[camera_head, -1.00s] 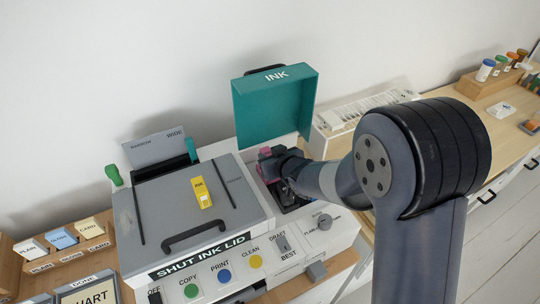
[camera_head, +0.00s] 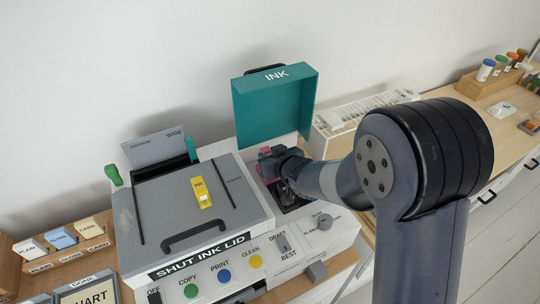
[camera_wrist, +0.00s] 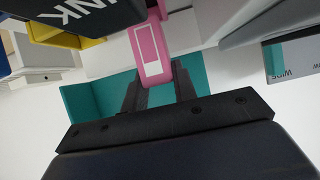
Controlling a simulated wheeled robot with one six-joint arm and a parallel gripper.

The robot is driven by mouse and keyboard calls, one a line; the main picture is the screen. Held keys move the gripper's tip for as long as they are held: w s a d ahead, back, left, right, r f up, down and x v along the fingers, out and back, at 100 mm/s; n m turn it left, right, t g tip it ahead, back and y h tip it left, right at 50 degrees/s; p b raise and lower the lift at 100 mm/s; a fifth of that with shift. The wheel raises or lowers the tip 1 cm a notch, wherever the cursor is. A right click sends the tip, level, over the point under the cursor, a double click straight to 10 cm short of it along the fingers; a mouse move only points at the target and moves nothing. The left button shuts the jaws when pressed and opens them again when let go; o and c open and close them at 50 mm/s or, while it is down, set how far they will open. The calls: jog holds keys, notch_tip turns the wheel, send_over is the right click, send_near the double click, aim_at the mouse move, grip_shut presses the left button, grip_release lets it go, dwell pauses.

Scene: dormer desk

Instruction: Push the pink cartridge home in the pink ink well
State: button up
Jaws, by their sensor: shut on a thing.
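My gripper (camera_wrist: 157,92) is shut on the pink cartridge (camera_wrist: 150,55), which has a white label patch and sits between the two dark fingers. In the head view my gripper (camera_head: 272,160) is down in the open ink bay of the printer, below the raised teal ink lid (camera_head: 275,105). Only small pink parts show beside it there. A further pink piece shows at the cartridge's far end in the wrist view. The pink ink well is mostly hidden, and I cannot tell how deep the cartridge sits.
A white slotted tray (camera_head: 365,110) stands to the right. Card holders (camera_head: 65,255) are at the left.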

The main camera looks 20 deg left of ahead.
jog(key=shift+f+b, duration=1.65)
jog(key=shift+f, duration=0.05)
jog(key=o, duration=1)
jog(key=v, duration=1.1)
jog(key=shift+f, duration=0.1)
jog(key=x, duration=1)
jog(key=shift+w+a, duration=0.2)
jog(key=shift+a, duration=0.15)
jog(key=shift+p, duration=0.3)
jog(key=shift+r, duration=0.25)
